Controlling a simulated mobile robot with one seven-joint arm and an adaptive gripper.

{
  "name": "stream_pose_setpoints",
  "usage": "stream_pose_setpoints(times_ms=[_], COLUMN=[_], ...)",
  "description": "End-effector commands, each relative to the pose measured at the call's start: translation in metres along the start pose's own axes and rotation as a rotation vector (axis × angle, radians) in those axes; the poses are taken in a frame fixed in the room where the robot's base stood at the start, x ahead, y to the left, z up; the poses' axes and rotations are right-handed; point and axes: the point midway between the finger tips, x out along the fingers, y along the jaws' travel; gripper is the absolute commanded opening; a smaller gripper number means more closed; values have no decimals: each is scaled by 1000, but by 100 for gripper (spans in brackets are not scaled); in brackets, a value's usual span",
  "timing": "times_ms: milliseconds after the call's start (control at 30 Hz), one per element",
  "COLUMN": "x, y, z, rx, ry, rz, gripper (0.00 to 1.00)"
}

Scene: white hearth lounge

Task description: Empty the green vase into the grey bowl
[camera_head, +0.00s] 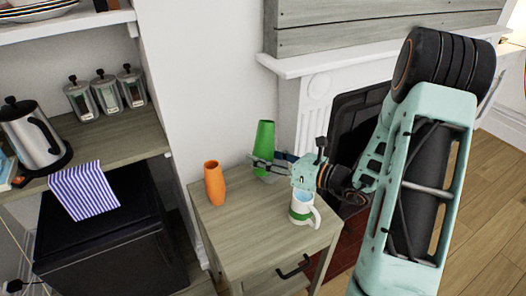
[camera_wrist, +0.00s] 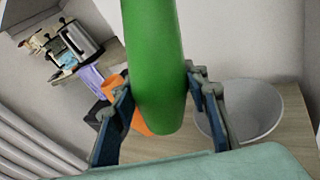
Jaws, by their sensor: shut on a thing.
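The green vase (camera_head: 264,139) is roughly upright at the back of the small wooden table, leaning slightly. My gripper (camera_head: 267,165) is shut on its lower part. In the wrist view the green vase (camera_wrist: 153,60) stands between the two fingers of my gripper (camera_wrist: 160,88). Its lower end appears to be above the tabletop, and its contents are hidden. The grey bowl (camera_wrist: 272,118) sits on the table just right of the vase in the wrist view. In the head view the bowl is mostly or fully hidden behind my gripper and the vase.
An orange vase (camera_head: 214,184) stands on the left of the small table (camera_head: 235,236). A white mug with a green band (camera_head: 302,210) stands near the right edge, below my wrist. The fireplace (camera_head: 318,95) is behind. The table's front middle is clear.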

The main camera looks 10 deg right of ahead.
Motion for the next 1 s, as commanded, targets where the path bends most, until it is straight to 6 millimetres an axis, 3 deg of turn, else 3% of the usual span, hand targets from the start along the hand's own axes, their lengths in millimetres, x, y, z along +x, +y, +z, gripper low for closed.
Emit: stream_pose_setpoints(times_ms=[1000], x=[-4], y=[15], z=[-14], rx=[229], ry=[72], rz=[12], gripper=[8])
